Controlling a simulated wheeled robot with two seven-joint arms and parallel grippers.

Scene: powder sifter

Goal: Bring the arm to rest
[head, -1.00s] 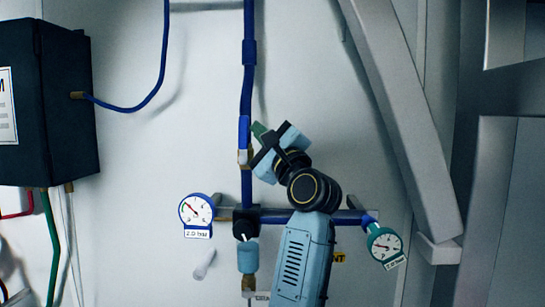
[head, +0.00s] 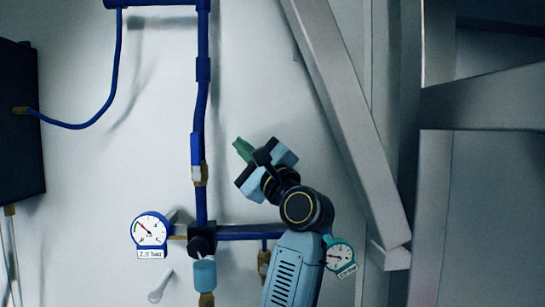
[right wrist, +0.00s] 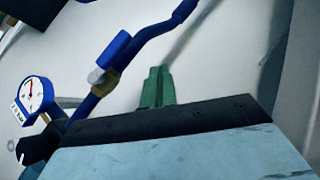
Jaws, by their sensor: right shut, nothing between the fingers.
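My right gripper (head: 243,149) has green fingers that are shut with nothing between them. In the head view it points up and left, in front of the pale wall, a little right of the blue pipe's valve with its blue handle (head: 196,149), with a gap in the picture. In the right wrist view the closed green fingers (right wrist: 157,87) show against the wall, with the blue valve handle (right wrist: 114,49) to their upper left. My left gripper is not in view.
A blue-rimmed gauge (head: 150,230) reading 2.0 bar and a black knob (head: 202,240) sit left of my arm. A teal gauge (head: 340,256) is just right of it. A slanted grey beam (head: 345,120) stands right. A dark box (head: 20,130) is at far left.

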